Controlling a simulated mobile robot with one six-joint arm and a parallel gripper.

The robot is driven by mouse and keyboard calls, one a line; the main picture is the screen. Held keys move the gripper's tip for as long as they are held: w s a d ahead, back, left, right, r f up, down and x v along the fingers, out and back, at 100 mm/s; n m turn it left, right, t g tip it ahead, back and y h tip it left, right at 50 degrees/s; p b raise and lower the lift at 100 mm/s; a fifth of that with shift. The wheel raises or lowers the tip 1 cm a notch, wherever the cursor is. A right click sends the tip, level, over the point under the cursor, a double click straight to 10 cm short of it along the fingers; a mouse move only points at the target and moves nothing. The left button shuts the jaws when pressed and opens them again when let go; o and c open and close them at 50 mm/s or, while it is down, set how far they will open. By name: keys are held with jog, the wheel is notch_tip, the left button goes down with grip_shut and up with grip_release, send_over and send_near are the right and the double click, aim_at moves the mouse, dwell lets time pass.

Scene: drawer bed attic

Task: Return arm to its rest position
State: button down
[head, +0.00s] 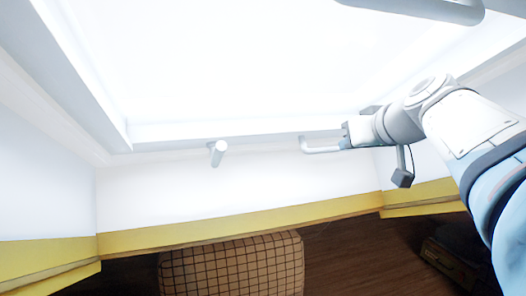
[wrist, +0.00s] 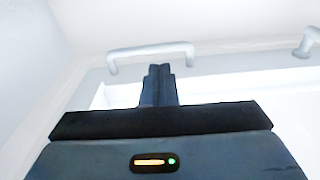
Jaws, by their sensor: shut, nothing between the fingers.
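My gripper (head: 346,142) is at the right of the head view, at the end of my white and blue arm. In the wrist view my gripper (wrist: 158,70) has its dark fingers together with nothing between them. A white bar handle (head: 320,150) is beside the fingertips in the head view. A bar handle (wrist: 150,52) also shows just beyond the fingertips in the wrist view. I cannot tell whether the fingers touch it.
A bright white recessed surface (head: 270,60) fills the upper head view. Another white handle (head: 217,153) sticks out left of my gripper. A yellow-trimmed edge (head: 240,222) runs below. A checkered block (head: 235,268) and a dark box (head: 447,262) are on the dark wooden floor (head: 345,262).

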jog(key=s+a+f+g+h+p, duration=0.1)
jog(key=s+a+f+g, duration=0.1)
jog(key=s+f, duration=0.4)
jog(key=s+a+f+m+g+p, duration=0.1)
jog(key=s+f, duration=0.5)
jog(key=f, duration=0.7)
jog(key=s+a+f+m+g+h+p, duration=0.1)
jog(key=s+a+f+g, duration=0.4)
jog(key=f, duration=0.5)
jog(key=shift+s+g+h+p, duration=0.3)
jog(key=shift+s+g+p, duration=0.4)
jog(key=shift+s+g, duration=0.3)
